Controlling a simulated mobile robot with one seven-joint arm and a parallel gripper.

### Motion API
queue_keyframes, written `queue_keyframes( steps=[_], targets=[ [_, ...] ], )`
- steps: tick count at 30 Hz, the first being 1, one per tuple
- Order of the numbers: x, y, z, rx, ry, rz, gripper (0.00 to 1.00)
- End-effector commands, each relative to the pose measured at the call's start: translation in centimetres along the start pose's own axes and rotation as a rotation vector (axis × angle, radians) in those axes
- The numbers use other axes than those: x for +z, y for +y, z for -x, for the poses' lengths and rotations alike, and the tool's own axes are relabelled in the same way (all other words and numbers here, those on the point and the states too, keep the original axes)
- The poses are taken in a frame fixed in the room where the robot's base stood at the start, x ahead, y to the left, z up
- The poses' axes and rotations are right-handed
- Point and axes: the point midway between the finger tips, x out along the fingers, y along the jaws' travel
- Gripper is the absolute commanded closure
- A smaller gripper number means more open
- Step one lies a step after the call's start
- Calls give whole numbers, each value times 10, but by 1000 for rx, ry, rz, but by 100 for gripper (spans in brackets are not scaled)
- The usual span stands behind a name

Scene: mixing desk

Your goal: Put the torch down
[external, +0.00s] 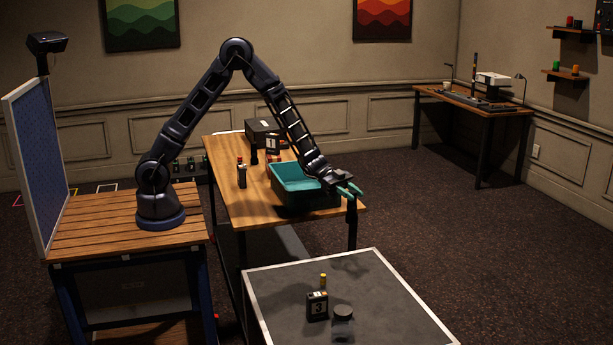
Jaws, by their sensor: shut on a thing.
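My gripper (351,189), with teal fingertips, is at the right end of the wooden desk (223,154), just past the teal bin's right side. It is shut on a dark, slim upright thing (351,206), which looks like the torch and hangs below the fingers near the desk's right corner. The torch is small and dark here, so its details are unclear. I cannot tell whether its lower end touches the desk or is clear of it.
The teal bin (291,199) stands on the desk beside my gripper. Behind it are a black case (262,130), a box marked 1 (271,145) and small dark items (241,175). A grey-topped table (385,295) in front holds a box marked 3 (317,306), a jar (342,325) and a yellow item (323,280).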

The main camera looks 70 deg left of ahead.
Motion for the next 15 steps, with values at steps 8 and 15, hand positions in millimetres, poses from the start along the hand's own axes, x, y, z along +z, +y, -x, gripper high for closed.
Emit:
queue_keyframes(
  steps=[8, 15],
  targets=[
    [1, 71, -102, 103, 1, -6, 100],
    [3, 120, -156, 159, 0, -9, 100]
  ],
)
